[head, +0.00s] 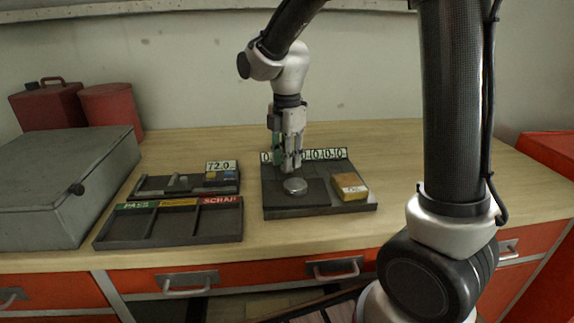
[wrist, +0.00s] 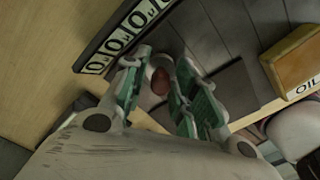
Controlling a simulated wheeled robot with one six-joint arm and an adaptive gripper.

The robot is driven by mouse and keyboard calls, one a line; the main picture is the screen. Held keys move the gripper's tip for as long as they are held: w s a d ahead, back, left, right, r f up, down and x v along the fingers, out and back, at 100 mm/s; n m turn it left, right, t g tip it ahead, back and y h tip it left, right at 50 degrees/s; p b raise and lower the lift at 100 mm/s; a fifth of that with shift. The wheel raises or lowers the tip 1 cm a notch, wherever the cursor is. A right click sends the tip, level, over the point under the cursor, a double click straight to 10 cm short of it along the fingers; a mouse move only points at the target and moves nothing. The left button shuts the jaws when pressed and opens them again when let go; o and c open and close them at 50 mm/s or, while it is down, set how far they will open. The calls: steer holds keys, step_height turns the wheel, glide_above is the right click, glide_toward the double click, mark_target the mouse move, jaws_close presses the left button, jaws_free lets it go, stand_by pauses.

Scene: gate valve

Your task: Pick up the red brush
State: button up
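My gripper (wrist: 158,76) has green-padded fingers and points down over the dark board. In the wrist view its fingers stand apart. A small reddish-brown rounded thing (wrist: 160,82) shows in the gap between them. It may be the end of the red brush, but its full shape is hidden, and I see no clear contact with the pads. In the head view my gripper (head: 288,160) hangs over the back part of the board, and no red brush can be made out there.
The dark board (head: 320,210) holds a round silver disc (head: 295,187), a yellow-brown block (head: 350,187) and a number strip (head: 328,154) at the back. A divided tray (head: 168,230) and a smaller dark tray (head: 185,186) lie left, beside a grey box (head: 60,190).

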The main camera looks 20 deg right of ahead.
jaws_close()
steer(key=shift+r, duration=0.1)
step_height(320, 180, up, 10)
steer(key=shift+f, duration=0.1)
steer(key=shift+c, duration=2.2)
jaws_free()
jaws_close()
